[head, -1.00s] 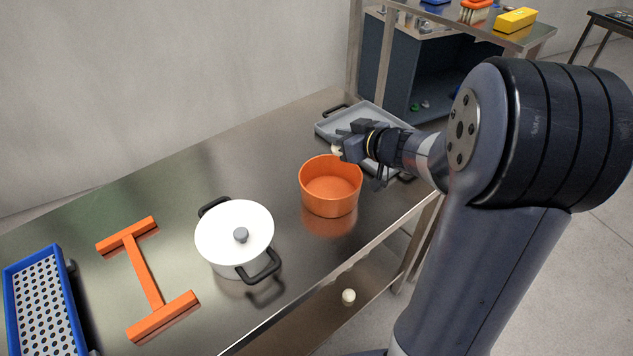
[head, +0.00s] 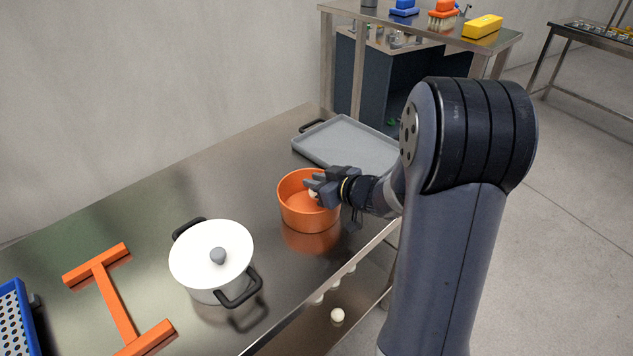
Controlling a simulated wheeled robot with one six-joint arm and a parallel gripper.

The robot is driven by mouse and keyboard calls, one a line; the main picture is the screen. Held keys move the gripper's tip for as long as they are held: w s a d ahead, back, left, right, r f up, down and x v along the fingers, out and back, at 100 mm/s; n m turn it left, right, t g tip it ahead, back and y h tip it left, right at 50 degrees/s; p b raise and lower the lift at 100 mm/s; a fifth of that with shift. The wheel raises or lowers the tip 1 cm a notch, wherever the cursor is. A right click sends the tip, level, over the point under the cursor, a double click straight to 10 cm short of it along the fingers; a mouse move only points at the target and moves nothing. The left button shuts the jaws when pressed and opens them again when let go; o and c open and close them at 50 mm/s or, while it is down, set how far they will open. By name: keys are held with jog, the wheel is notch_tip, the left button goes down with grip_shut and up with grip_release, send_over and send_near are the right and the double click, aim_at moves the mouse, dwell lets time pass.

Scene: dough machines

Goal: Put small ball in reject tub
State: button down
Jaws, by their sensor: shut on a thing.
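The orange tub (head: 296,214) stands on the steel table, right of the white pot. My gripper (head: 313,187) reaches in from the right over the tub's rim. It is shut on a small pale ball (head: 313,194), which is partly hidden by the fingers. The ball shows over the tub's opening; how far it sits above the tub's floor I cannot tell. My arm and gripper cover the right part of the tub.
A white lidded pot (head: 205,262) with black handles stands left of the tub. A grey tray (head: 345,142) lies behind it. An orange frame (head: 113,300) and a blue perforated crate (head: 14,318) lie at the left. A pale ball (head: 337,315) shows below the table's front edge.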

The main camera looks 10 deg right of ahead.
jog(key=shift+f, duration=0.1)
jog(key=shift+s+f+b, duration=0.1)
jog(key=shift+f+b, duration=0.2)
jog(key=shift+f, duration=0.2)
jog(key=c, duration=1.5)
grip_release()
jog(key=shift+s+f, duration=0.1)
jog(key=shift+f, duration=0.1)
jog(key=shift+r, duration=0.25)
jog(key=r+p+v, duration=0.1)
jog(key=p+v, duration=0.1)
jog(key=v, duration=1)
jog(key=shift+r, duration=0.1)
